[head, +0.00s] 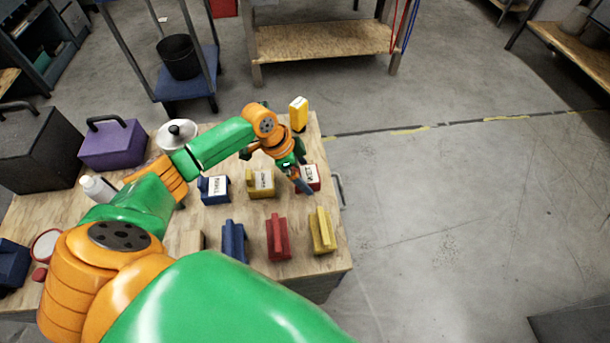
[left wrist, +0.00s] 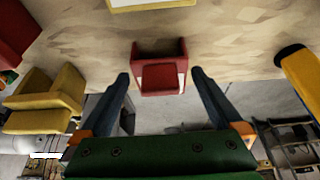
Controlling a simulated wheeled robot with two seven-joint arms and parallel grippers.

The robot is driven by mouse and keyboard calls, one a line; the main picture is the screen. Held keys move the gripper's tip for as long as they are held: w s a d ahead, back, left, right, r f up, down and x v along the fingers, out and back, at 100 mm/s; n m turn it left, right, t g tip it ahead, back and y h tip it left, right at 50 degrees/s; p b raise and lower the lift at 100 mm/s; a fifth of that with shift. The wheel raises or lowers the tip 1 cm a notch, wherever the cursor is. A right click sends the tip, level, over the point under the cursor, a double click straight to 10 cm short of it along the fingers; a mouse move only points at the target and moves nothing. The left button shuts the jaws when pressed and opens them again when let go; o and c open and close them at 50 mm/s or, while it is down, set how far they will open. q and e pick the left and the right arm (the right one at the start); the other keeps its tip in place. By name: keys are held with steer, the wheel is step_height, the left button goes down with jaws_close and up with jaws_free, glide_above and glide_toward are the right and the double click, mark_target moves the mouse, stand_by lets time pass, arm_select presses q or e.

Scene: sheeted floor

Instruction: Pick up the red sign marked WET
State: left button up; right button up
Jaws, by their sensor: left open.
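A red sign (head: 313,181) with a white label stands near the right edge of the wooden table; I cannot read its label clearly. My left gripper (head: 304,186) is open right by it and partly covers it. In the left wrist view the red sign (left wrist: 160,76) shows ahead, between the two spread dark fingers, which do not appear closed on it. A second red sign (head: 277,238) stands in the front row, its writing not visible. My right gripper is not in view.
A labelled yellow sign (head: 260,184) and blue sign (head: 214,189) stand left of the red one. Blue (head: 233,242) and yellow (head: 322,232) signs flank the front red one. A yellow object (head: 298,114) stands behind.

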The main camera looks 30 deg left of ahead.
arm_select(q)
steer(key=shift+x, duration=0.8)
steer(key=shift+r, duration=0.1)
steer(key=shift+c, duration=0.6)
steer(key=c, duration=1.2)
